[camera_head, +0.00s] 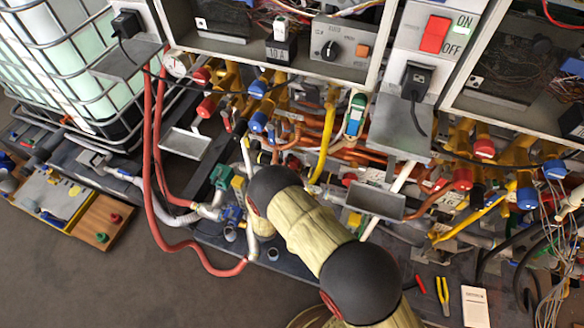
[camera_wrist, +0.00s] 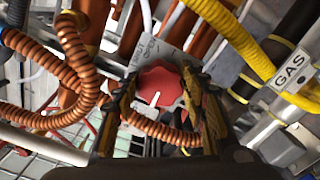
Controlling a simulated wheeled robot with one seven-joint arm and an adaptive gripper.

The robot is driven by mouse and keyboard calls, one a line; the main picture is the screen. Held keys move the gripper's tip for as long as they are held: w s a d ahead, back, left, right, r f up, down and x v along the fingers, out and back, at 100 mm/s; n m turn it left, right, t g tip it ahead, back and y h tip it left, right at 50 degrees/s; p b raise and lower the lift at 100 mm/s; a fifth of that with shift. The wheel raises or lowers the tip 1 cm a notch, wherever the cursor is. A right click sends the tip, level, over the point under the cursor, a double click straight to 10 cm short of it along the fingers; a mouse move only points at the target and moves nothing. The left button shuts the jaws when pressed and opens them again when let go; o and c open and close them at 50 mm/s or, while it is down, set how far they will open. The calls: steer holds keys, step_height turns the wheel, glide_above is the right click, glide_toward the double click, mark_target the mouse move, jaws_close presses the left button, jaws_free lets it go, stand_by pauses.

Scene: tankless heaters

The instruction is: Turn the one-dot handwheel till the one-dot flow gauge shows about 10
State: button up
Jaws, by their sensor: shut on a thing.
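In the wrist view a red handwheel (camera_wrist: 158,84) with a white pointer mark sits on a grey plate (camera_wrist: 140,58) with small lettering. My gripper (camera_wrist: 160,88) has one finger at each side of the wheel and is shut on it. The white mark points down and slightly left in the picture. No dot can be made out on the plate. In the head view my arm covers the gripper and this wheel. A small round white gauge (camera_head: 176,66) shows at the upper left; its reading and any dots are too small to tell.
Coiled copper pipe (camera_wrist: 70,50) lies left of the wheel, and a yellow hose (camera_wrist: 240,45) runs at the right. A "GAS" label (camera_wrist: 291,67) marks a pipe. A red hose (camera_head: 152,170) hangs at the left. Bare floor (camera_head: 90,280) lies at the lower left.

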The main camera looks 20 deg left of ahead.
steer(key=shift+m, duration=0.6)
steer(key=o, duration=0.9)
steer(key=s, duration=1.2)
steer(key=shift+a, duration=0.4)
steer(key=shift+f, duration=0.1)
